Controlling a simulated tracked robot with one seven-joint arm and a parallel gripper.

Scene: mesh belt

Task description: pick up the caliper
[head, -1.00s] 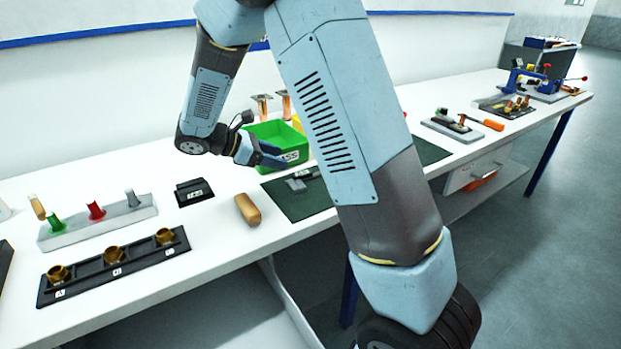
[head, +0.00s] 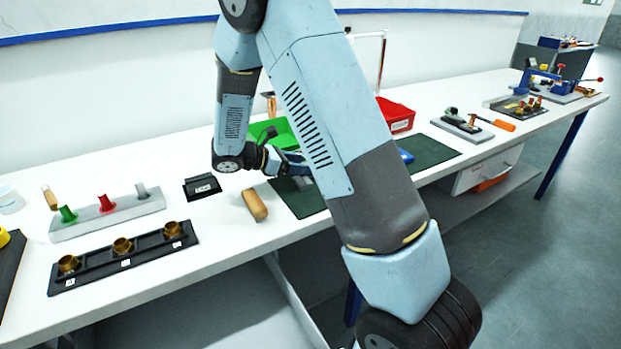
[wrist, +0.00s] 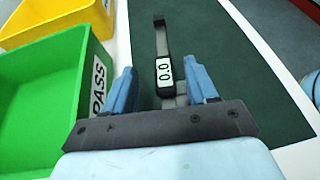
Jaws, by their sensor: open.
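The caliper (wrist: 164,72) lies on the dark green mat (wrist: 215,60) in the wrist view, with its display reading 0.0. Its far end points away from my gripper. My gripper (wrist: 163,90) is open, with one blue finger on each side of the caliper. The near part of the caliper is hidden behind the gripper body. I cannot tell how high the fingers are above the mat. In the head view my gripper (head: 292,163) is over the mat (head: 300,203), and my arm hides most of the caliper.
A green bin (wrist: 40,95) marked PASS stands close to the left of my gripper, with a yellow bin (wrist: 45,15) beyond it. In the head view a tan block (head: 255,205) and a black block (head: 202,187) lie nearby. A red bin (head: 397,116) stands behind the mat.

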